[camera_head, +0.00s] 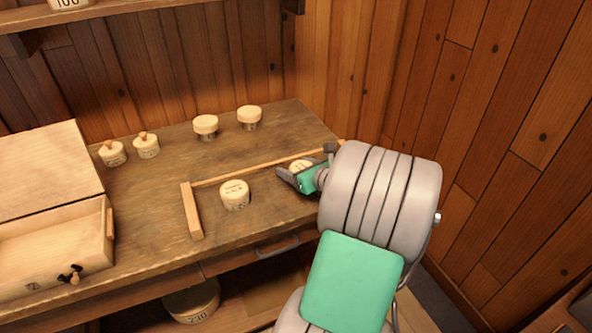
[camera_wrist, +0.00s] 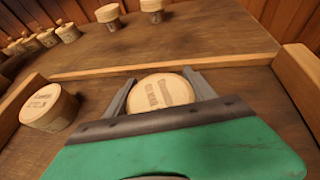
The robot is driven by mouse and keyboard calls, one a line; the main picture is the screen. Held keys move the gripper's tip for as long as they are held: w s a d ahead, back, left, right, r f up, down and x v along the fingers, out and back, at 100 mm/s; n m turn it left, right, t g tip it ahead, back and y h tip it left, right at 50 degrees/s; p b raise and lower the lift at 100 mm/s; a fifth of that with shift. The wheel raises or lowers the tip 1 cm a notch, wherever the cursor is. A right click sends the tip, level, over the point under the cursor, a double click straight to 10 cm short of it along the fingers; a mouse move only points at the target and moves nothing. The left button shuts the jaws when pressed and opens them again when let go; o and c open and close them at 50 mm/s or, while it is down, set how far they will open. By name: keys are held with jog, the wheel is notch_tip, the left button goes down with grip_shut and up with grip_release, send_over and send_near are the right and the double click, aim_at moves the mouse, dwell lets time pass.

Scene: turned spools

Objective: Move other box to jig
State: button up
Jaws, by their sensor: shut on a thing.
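A jig of light wooden strips (camera_head: 191,211) is fixed on the bench top; its long back rail (camera_wrist: 235,60) and right end piece (camera_wrist: 298,72) show in the wrist view. One round pale wooden box (camera_head: 235,194) with dark writing on its lid sits inside the jig, toward the left; it also shows in the wrist view (camera_wrist: 48,108). My gripper (camera_head: 292,174) is shut on a second round box (camera_wrist: 161,92), its fingers on either side. That box is between the jig's ends, close to the back rail. I cannot tell whether it touches the bench.
An open wooden case (camera_head: 108,235) is at the left. Wooden walls close off the back and right. A shelf (camera_head: 100,12) hangs above.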

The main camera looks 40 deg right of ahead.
jog(key=shift+f, duration=0.2)
jog(key=o, duration=1.3)
jog(key=shift+r, duration=0.25)
jog(key=p+v, duration=0.1)
jog(key=v, duration=1.1)
jog(key=shift+p, duration=0.3)
